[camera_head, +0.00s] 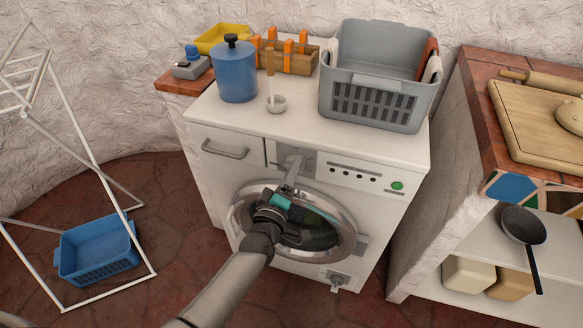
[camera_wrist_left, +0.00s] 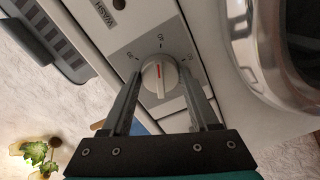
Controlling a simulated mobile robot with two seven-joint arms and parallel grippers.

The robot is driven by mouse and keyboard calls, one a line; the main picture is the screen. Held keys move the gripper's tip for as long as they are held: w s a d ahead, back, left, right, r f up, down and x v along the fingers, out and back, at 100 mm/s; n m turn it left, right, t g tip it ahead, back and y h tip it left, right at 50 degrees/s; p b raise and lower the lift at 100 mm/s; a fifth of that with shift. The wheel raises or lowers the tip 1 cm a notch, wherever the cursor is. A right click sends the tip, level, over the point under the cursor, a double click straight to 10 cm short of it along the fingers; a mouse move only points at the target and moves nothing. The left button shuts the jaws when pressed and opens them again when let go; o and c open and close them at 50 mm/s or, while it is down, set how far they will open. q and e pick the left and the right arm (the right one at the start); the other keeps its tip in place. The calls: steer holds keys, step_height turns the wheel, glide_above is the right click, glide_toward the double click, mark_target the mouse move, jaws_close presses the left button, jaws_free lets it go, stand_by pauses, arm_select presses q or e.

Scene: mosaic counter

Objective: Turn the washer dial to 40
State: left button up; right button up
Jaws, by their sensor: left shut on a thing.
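The white washer (camera_head: 215,125) stands against the wall. The dial's red mark points toward the number at the top of the wrist picture. My left gripper (camera_wrist_left: 158,88) has its two fingers on either side of the dial and is shut on it. In the head view my left gripper (camera_head: 289,172) reaches the washer's control panel and hides most of the dial. My right gripper is not in view.
The round washer door (camera_head: 347,232) is just below my left gripper. A drying rack (camera_head: 100,188) stands at left, a shelf unit (camera_head: 450,272) at right.

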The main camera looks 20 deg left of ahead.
arm_select(q)
steer(key=shift+m, duration=0.7)
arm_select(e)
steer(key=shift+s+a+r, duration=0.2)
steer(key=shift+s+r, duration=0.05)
arm_select(q)
steer(key=o, duration=1.4)
